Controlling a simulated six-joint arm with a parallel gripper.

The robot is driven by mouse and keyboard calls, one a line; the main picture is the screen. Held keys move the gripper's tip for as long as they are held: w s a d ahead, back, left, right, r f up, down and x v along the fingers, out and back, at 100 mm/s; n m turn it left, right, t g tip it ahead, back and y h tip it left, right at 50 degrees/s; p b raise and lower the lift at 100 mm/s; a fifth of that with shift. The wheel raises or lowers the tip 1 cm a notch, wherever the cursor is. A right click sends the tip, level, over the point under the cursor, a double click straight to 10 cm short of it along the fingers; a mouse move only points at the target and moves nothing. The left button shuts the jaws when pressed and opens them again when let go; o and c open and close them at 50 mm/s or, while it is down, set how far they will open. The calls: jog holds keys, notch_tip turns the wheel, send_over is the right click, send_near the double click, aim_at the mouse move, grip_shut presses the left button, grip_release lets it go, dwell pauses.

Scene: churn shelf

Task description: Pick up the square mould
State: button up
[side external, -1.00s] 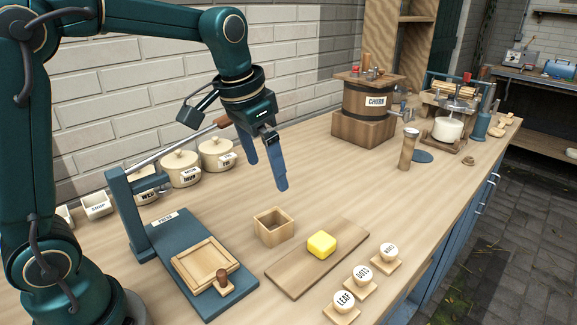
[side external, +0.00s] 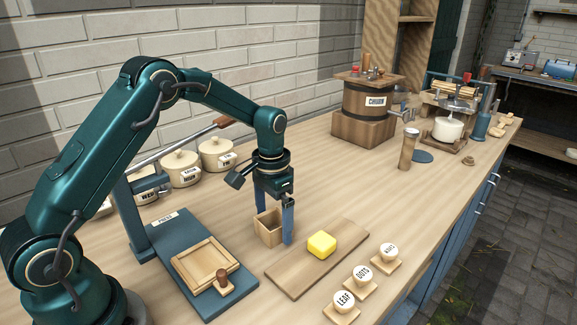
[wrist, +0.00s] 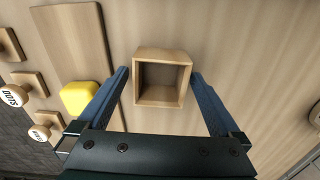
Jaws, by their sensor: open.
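The square mould (side external: 268,236) is a small open wooden box on the worktop, between the press and the butter board. In the wrist view the mould (wrist: 162,98) lies between my two open fingers, with its hollow facing the camera. My gripper (side external: 275,226) points down at the mould, its blue fingers spread on either side of it. The wrist view shows the gripper (wrist: 160,76) empty, with a gap between each finger and the mould's walls. Part of the mould's right side is hidden behind a finger in the side view.
A wooden board (side external: 300,277) with a yellow butter block (side external: 321,244) lies just right of the mould. The blue press (side external: 190,255) stands to the left. Stamps labelled LEAF (side external: 343,301) and DOTS (side external: 362,274) stand at the front.

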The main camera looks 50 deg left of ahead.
jog(key=shift+f, duration=0.15)
jog(key=c, duration=1.3)
